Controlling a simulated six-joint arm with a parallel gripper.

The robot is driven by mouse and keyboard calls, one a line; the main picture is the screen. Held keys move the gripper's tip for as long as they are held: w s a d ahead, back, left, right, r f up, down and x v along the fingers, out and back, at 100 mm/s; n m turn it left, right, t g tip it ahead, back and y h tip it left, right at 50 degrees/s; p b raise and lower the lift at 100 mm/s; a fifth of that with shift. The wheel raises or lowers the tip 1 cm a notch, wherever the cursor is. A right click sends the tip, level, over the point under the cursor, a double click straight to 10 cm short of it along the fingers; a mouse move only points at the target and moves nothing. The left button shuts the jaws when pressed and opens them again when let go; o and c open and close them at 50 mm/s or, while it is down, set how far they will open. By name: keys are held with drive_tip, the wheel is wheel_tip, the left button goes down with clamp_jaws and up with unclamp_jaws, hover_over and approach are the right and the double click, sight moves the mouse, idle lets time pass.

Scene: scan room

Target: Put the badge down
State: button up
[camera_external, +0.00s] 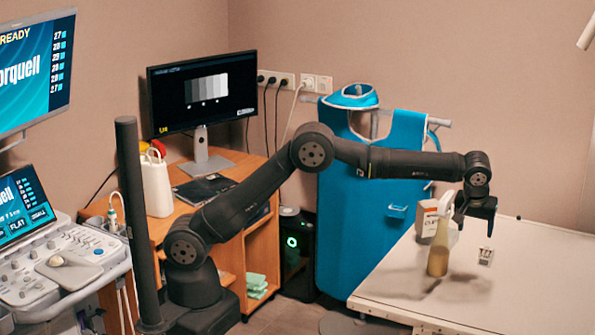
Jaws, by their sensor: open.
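The badge (486,256) looks like a small white card with dark marks. It appears at the white table, below and slightly right of my gripper; I cannot tell for certain whether it lies flat or is tilted. My gripper (475,220) points down above the table at the right of the view. Its jaws are open, with a visible gap between the fingers and the badge.
A yellowish bottle (438,252) with a white top stands just left of my gripper, close to it. A white and orange box (427,218) stands behind the bottle. The white table (545,285) is clear to the right. A blue apron (350,200) hangs behind.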

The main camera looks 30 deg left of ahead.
drive_tip(key=w+a+r, duration=0.1)
drive_tip(key=a+r, duration=0.1)
drive_tip(key=r, duration=0.5)
drive_tip(key=w+a+r, duration=0.2)
drive_tip(key=a+r, duration=0.1)
drive_tip(key=r, duration=0.4)
drive_tip(key=shift+a, duration=0.2)
drive_tip(key=shift+s, duration=0.1)
drive_tip(key=s+d+f, duration=0.1)
drive_tip(key=d+f, duration=0.1)
drive_tip(key=f, duration=0.5)
drive_tip(key=s+d+f, duration=0.1)
drive_tip(key=d+f, duration=0.2)
drive_tip(key=f, duration=0.4)
drive_tip(key=shift+s+d+f, duration=0.15)
drive_tip(key=shift+s+d, duration=0.05)
drive_tip(key=shift+s, duration=0.15)
